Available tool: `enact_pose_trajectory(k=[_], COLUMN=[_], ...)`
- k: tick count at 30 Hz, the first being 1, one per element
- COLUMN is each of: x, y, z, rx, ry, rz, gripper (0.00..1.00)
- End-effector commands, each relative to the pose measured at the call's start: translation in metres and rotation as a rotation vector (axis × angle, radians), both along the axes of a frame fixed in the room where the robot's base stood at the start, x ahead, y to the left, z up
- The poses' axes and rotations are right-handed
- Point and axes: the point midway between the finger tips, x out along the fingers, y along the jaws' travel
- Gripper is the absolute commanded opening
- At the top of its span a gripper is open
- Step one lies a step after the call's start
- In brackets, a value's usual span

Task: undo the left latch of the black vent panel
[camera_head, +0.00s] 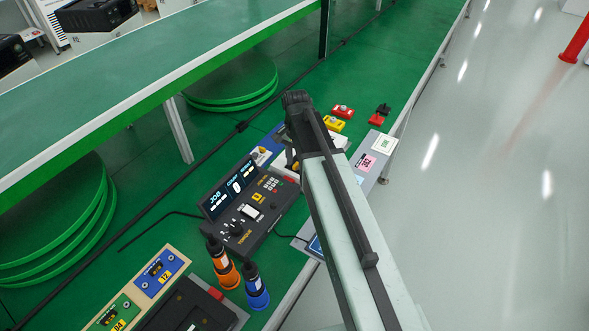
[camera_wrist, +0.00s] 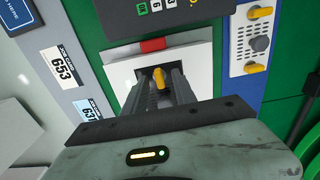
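My gripper (camera_wrist: 163,75) is low over a white-framed panel (camera_wrist: 202,58) in the wrist view, with its two dark fingers apart. A small yellow latch (camera_wrist: 158,78) shows between the fingertips; I cannot tell whether they touch it. The fingers hide most of this panel's middle, so I cannot make out a black vent face. In the head view my gripper (camera_head: 291,130) hides much of the white panel (camera_head: 281,168).
A blue panel (camera_wrist: 238,52) with yellow latches and a round grey part lies to the right. A torque console (camera_head: 247,205), orange driver (camera_head: 224,268) and blue driver (camera_head: 256,290) stand nearer. Red and yellow blocks lie beyond my gripper. Labelled cards lie to the left in the wrist view.

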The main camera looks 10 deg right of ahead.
Motion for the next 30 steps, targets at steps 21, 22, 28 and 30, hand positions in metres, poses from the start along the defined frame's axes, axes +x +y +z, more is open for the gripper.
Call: enact_pose_trajectory(k=[21, 22, 28, 30], x=[0.0, 0.0, -0.0001, -0.0001], y=[0.0013, 0.0014, 0.0016, 0.0018], z=[-0.0015, -0.0015, -0.0015, -0.0015], rx=[0.0, 0.0, 0.0, 0.0], ry=[0.0, 0.0, 0.0, 0.0], rz=[0.019, 0.027, 0.119, 0.17], gripper=[0.0, 0.0, 0.0, 0.0])
